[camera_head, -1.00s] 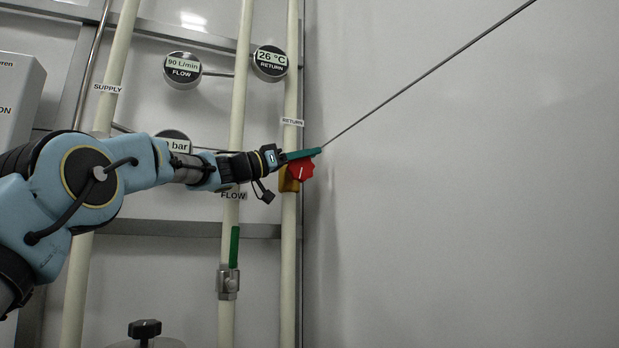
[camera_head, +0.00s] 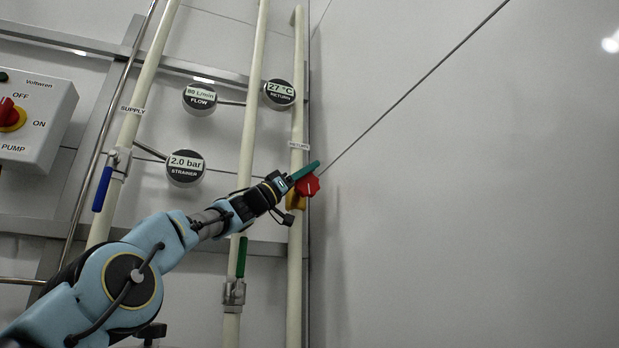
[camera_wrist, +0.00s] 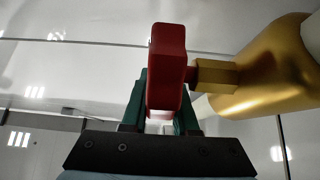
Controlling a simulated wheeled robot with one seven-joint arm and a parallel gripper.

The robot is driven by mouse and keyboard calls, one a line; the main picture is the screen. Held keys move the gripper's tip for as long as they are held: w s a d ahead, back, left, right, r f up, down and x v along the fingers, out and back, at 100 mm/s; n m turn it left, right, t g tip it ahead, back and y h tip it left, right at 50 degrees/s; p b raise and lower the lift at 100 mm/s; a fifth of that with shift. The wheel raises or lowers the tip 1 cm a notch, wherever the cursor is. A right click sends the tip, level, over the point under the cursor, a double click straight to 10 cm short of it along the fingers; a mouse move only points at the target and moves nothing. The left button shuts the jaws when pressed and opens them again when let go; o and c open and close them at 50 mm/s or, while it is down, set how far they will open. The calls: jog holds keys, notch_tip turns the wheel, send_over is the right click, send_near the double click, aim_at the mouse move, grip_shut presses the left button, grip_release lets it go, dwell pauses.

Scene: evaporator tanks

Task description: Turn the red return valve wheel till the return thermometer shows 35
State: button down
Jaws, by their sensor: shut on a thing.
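The red return valve wheel (camera_head: 308,186) sits on a brass valve body (camera_head: 295,201) on the return pipe. In the wrist view the red wheel (camera_wrist: 167,68) stands edge-on between the green fingers, with the brass body (camera_wrist: 265,75) to its right. My gripper (camera_head: 305,171) is shut on the wheel; its green fingers (camera_wrist: 160,110) lie on either side of it. The return thermometer (camera_head: 279,93) reads 27 °C.
The flow gauge (camera_head: 200,97) reads about 80 L/min, and the strainer gauge (camera_head: 186,167) reads 2.0 bar. A pump switch box (camera_head: 35,118) is at the left. Blue (camera_head: 102,189) and green (camera_head: 241,257) lever handles are on the other pipes. The wall at right is bare.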

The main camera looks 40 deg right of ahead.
jog(key=shift+w, duration=0.1)
dwell(0.3)
jog(key=c, duration=0.7)
grip_release()
jog(key=shift+b+v, duration=4.45)
jog(key=shift+v, duration=0.95)
jog(key=shift+f, duration=0.1)
